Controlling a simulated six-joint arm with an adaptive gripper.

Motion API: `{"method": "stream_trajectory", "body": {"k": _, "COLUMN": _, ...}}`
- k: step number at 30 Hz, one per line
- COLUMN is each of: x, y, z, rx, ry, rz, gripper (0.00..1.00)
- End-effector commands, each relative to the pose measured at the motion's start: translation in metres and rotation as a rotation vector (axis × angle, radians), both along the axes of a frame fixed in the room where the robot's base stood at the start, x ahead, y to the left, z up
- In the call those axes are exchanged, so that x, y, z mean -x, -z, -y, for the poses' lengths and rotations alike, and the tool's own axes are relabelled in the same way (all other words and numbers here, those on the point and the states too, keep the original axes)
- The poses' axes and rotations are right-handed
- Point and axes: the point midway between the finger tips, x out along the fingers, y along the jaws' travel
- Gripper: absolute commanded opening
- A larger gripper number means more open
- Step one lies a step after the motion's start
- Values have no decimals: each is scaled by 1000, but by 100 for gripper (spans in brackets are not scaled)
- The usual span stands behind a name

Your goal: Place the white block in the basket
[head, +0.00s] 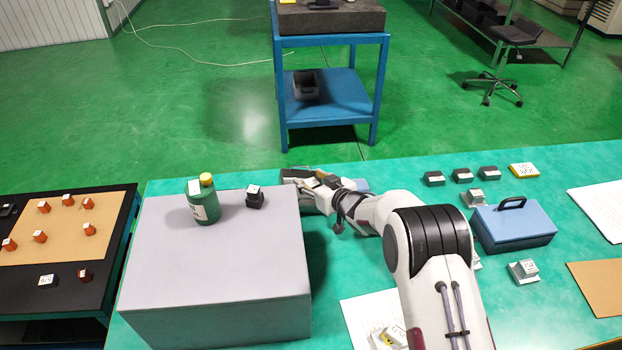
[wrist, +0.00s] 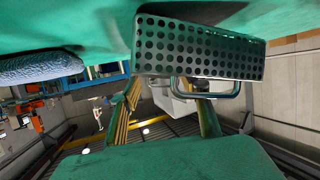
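My gripper (head: 312,180) is low over the teal table, just beyond the right back edge of the grey box. Its fingers are too small and covered to read, and no held item can be made out. Pale blocks lie right of my arm: one (head: 474,197) behind the blue case, one (head: 523,270) in front of it. Another white piece with yellow (head: 390,337) lies by the front edge, partly hidden by my arm. I cannot tell which is the white block. A dark perforated container with a handle (wrist: 200,48), possibly the basket, appears upside down in the wrist view.
The large grey box (head: 220,275) carries a green bottle (head: 203,204) and a small black block (head: 255,198). The blue handled case (head: 512,228) stands right, with several dark blocks (head: 462,175) behind it. A bluish textured item (wrist: 40,67) shows in the wrist view.

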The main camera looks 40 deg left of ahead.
Motion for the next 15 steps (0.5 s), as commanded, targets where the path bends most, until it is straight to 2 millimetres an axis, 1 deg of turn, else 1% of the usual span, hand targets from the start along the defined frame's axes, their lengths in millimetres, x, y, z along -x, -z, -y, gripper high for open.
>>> {"method": "stream_trajectory", "body": {"k": 8, "x": 0, "y": 1, "z": 1, "rx": 1, "ry": 0, "rz": -2, "gripper": 45}}
{"method": "stream_trajectory", "body": {"k": 15, "x": 0, "y": -6, "z": 0, "rx": 1, "ry": 1, "rz": -1, "gripper": 45}}
